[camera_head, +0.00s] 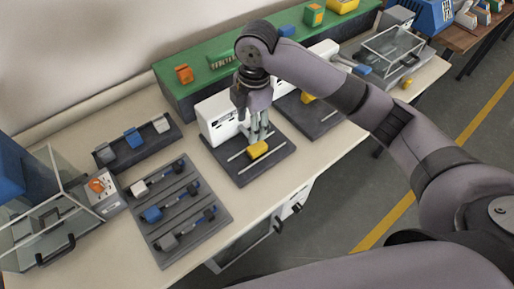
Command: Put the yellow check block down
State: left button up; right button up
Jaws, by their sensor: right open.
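The yellow check block (258,149) is a small yellow block on the dark plate (246,176) of the nearer white machine (217,119), close to two pale rails. My right gripper (258,137) points down right above the block, with its fingers open. I cannot tell whether the fingertips still touch the block. The block seems to rest on the plate. My left gripper is out of view.
A second dark plate (318,126) with a yellow piece (308,97) lies to the right, partly behind my arm. A grey tray (203,231) of several tools, a block rack (113,164) and a glass-walled case (42,235) stand left. A green bench (172,93) runs behind.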

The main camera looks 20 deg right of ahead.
notch_tip(320, 180, up, 4)
jog(key=w+d+n, duration=0.1)
jog(key=w+d, duration=0.1)
jog(key=d, duration=0.1)
jog(key=p, duration=0.2)
send_over(259, 145)
jog(key=shift+h, duration=0.4)
jog(key=f, duration=1.2)
jog(key=shift+s+a, duration=0.25)
jog(key=shift+s, duration=0.15)
jog(key=shift+w+d+f+p, duration=0.2)
jog(key=shift+f+p, duration=0.15)
jog(key=shift+f, duration=1)
jog(key=shift+w+d+f+p, duration=0.15)
jog(key=shift+f+p, duration=0.2)
jog(key=shift+f, duration=1)
jog(key=shift+a, duration=0.1)
jog(key=shift+c, duration=0.4)
grip_shut()
jog(key=shift+r, duration=0.1)
